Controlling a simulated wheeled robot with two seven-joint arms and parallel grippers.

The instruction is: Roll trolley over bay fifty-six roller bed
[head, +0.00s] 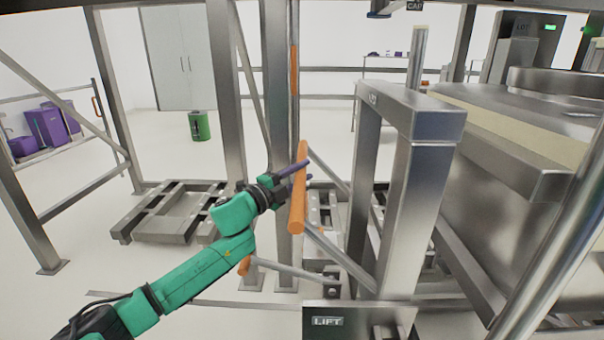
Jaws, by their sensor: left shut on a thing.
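My left gripper (294,173) reaches in from the left and is shut on an upright orange bar (297,217) near the middle of the head view. Its dark fingers lie across the bar's upper part. Grey struts run from near the bar toward a big metal frame (425,117) on the right. I cannot tell for certain which metalwork is the trolley. A low slatted grey bed (318,210) shows partly behind the bar; I cannot tell if it is the roller bed. No bay number can be read. My right gripper is not in view.
A low grey floor frame (150,215) lies at left among metal posts. A plate marked LIFT (345,314) stands at the bottom centre. Large metal machinery (530,180) fills the right. A green bin (200,126) stands on open pale floor behind.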

